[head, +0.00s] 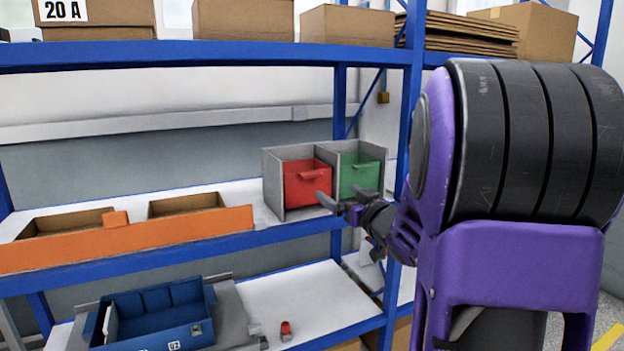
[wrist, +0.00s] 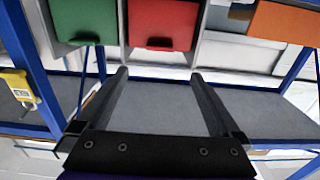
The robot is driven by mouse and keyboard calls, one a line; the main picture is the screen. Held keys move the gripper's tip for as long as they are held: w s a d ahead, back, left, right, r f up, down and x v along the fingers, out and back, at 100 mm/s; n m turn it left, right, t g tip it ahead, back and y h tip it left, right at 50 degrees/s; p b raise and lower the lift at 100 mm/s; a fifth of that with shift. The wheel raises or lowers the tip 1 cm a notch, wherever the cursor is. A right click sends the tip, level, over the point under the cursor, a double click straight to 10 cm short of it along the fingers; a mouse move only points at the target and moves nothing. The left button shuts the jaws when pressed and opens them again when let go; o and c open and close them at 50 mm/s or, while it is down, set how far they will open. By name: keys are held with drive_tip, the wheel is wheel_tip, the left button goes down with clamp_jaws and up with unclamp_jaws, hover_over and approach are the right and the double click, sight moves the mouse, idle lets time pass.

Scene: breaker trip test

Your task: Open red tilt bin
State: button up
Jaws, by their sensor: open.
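The red tilt bin (head: 305,187) sits in the left compartment of a grey two-bay housing (head: 271,190) on the middle shelf. Its front looks upright within the housing, with a small handle (head: 313,174) near the top. In the wrist view the red bin (wrist: 160,20) is at top centre, its handle (wrist: 160,43) at the lower edge of its face. My gripper (head: 338,204) is in front of the housing, near the lower right of the red bin. In the wrist view my gripper (wrist: 160,76) has its fingers wide apart, with nothing between them, pointing toward the red bin.
A green bin (head: 359,175) fills the compartment right of the red one. An orange-fronted rack (head: 130,240) with cardboard boxes stands to the left. A blue tray (head: 155,316) and a small red object (head: 286,330) are on the lower shelf. A blue post (head: 411,90) rises beside my arm.

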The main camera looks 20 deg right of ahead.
sight(313, 176)
drive_tip(key=w, duration=1.3)
drive_tip(key=shift+a, duration=0.25)
clamp_jaws()
